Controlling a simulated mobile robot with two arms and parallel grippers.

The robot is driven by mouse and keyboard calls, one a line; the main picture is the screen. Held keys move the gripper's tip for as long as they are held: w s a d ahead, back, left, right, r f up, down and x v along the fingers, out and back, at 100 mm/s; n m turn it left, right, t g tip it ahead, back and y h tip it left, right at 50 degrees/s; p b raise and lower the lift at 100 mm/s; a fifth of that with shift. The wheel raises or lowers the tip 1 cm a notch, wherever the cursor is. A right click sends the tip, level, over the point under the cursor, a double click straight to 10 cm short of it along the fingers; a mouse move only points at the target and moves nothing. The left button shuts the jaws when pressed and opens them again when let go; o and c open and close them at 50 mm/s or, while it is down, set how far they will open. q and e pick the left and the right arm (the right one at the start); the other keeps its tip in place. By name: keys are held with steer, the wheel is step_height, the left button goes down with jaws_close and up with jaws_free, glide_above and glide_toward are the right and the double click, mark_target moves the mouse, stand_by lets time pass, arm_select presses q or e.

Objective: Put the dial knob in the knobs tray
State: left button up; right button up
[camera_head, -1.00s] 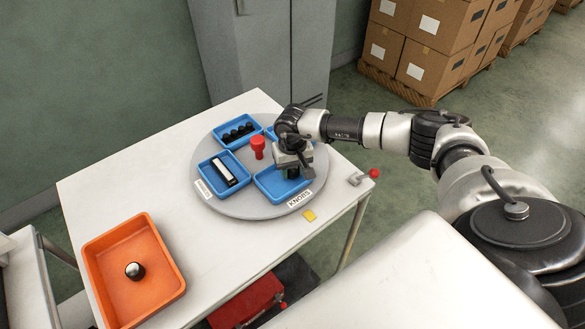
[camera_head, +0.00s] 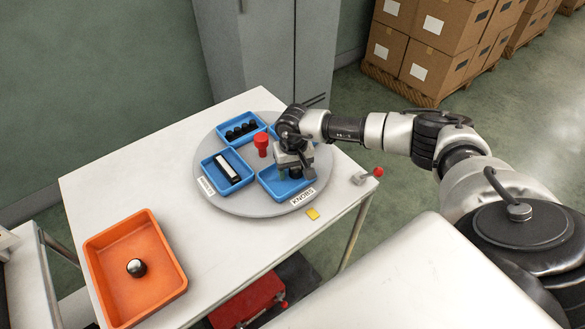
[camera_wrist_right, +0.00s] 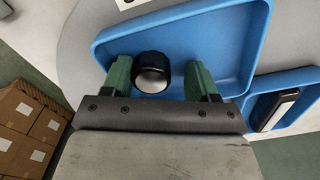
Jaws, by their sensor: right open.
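The blue knobs tray (camera_head: 273,189) sits on the round grey turntable, behind its "KNOBS" label. My right gripper (camera_head: 290,174) is low over this tray, fingers pointing down. In the right wrist view the open green fingers (camera_wrist_right: 160,80) stand on either side of a black dial knob with a silver face (camera_wrist_right: 152,72), with a gap visible on both sides. The knob appears to rest inside the knobs tray (camera_wrist_right: 225,35). A second knob (camera_head: 136,267), dark with a shiny cap, lies in the orange tray (camera_head: 176,291). My left gripper is out of view.
Another blue tray (camera_head: 207,168) holds a black-and-white bar piece. A rear blue tray (camera_head: 260,121) holds several black pieces. A red post (camera_head: 262,145) stands at the turntable's centre. A red-tipped lever (camera_head: 376,172) is at the table's right edge. The table between orange tray and turntable is clear.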

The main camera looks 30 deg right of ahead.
steer(key=shift+d, duration=0.5)
steer(key=shift+r, duration=0.25)
step_height(320, 180, up, 10)
steer(key=b, duration=0.2)
steer(key=shift+a+r, duration=0.2)
steer(key=shift+a, duration=0.2)
